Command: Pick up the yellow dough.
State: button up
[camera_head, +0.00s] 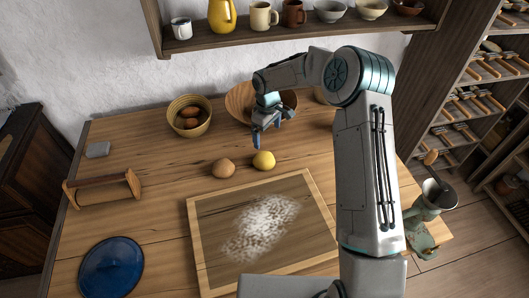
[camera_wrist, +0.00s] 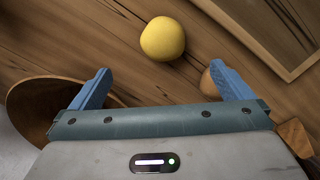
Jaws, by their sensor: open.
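The yellow dough (camera_head: 264,160) is a round ball on the wooden table, just behind the framed board. In the wrist view the yellow dough (camera_wrist: 162,39) lies ahead of the fingertips, between their lines and apart from both. My gripper (camera_head: 264,137) hangs above the table, a little behind the dough. In the wrist view my gripper (camera_wrist: 162,82) has its two blue fingers wide apart with nothing between them. A brown dough ball (camera_head: 223,168) lies to the left of the yellow one. In the wrist view the brown ball (camera_wrist: 210,82) is partly hidden by the right finger.
A floured board (camera_head: 195,240) lies in front of the dough. Behind stand a basket with brown balls (camera_head: 178,103) and a large wooden bowl (camera_head: 236,98). A wooden rack (camera_head: 100,190) and a blue plate (camera_head: 110,268) are left. A metal grinder (camera_head: 425,212) is right.

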aim_at(264, 160)
jog(key=f+b, duration=0.2)
jog(key=f, duration=0.3)
jog(key=f+b, duration=0.2)
jog(key=f, duration=0.2)
jog(key=a+f+b, duration=0.1)
jog(key=f+b, duration=0.1)
jog(key=f, duration=0.3)
jog(key=shift+w+f, duration=0.2)
jog(key=shift+f, duration=0.15)
jog(key=shift+r, duration=0.1)
jog(key=c, duration=1.1)
